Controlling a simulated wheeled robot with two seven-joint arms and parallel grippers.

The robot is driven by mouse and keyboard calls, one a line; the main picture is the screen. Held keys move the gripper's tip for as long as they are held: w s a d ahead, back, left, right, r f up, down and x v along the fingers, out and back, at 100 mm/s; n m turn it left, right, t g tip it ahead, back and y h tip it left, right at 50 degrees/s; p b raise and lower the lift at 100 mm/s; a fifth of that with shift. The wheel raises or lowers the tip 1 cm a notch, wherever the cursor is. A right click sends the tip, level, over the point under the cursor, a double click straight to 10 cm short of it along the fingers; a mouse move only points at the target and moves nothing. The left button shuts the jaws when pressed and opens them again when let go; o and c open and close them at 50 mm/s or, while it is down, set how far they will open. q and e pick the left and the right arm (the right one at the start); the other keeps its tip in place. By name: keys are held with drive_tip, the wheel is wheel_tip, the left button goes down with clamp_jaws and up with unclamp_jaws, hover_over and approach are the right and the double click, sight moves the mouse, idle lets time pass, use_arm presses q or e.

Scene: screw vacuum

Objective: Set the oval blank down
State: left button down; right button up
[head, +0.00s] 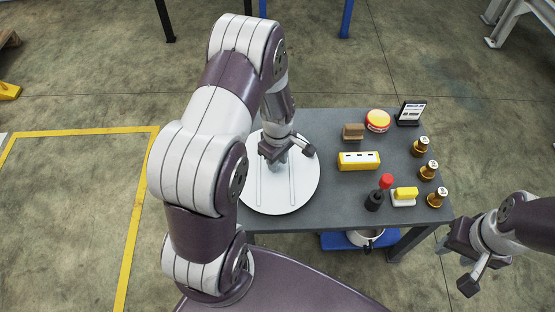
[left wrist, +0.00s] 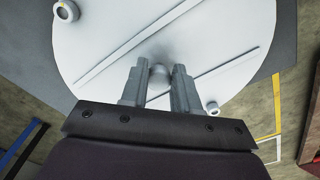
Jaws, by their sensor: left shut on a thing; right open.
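The oval blank (head: 253,198) is a large white plate with two thin parallel ribs, at the left end of the grey table. It overhangs the table's left edge; I cannot tell whether it touches the tabletop. My left gripper (head: 279,165) points down at its middle. Part of the blank is hidden behind my left arm. My right gripper (head: 452,253) is open and empty, off the table's front right corner.
The grey table (head: 330,205) holds a yellow box (head: 358,161), a brown block (head: 353,131), a red-and-yellow round tin (head: 377,121), a small display (head: 411,112), several brown bottles (head: 428,170), a red-topped dark bottle (head: 375,199) and a yellow sponge-like block (head: 405,193). Two small round pieces (left wrist: 66,12) show near the blank's edge.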

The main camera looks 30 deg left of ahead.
use_arm(q)
drive_tip(key=c, duration=0.8)
unclamp_jaws()
drive_tip(key=shift+f, duration=0.1)
wheel_tip(320, 180, up, 12)
drive_tip(key=p, duration=0.4)
drive_tip(key=s+d+r+m, duration=0.2)
drive_tip(key=s+m, duration=0.1)
drive_tip(key=m, duration=0.2)
drive_tip(key=s+d+r+m+t, duration=0.1)
drive_tip(key=s+d+r+m, duration=0.2)
drive_tip(key=m, duration=0.2)
drive_tip(key=s+d+r+m, duration=0.2)
drive_tip(key=s+r+m, duration=0.1)
drive_tip(key=m, duration=0.2)
drive_tip(key=shift+s+d+m, duration=0.25)
drive_tip(key=shift+s+m, duration=0.15)
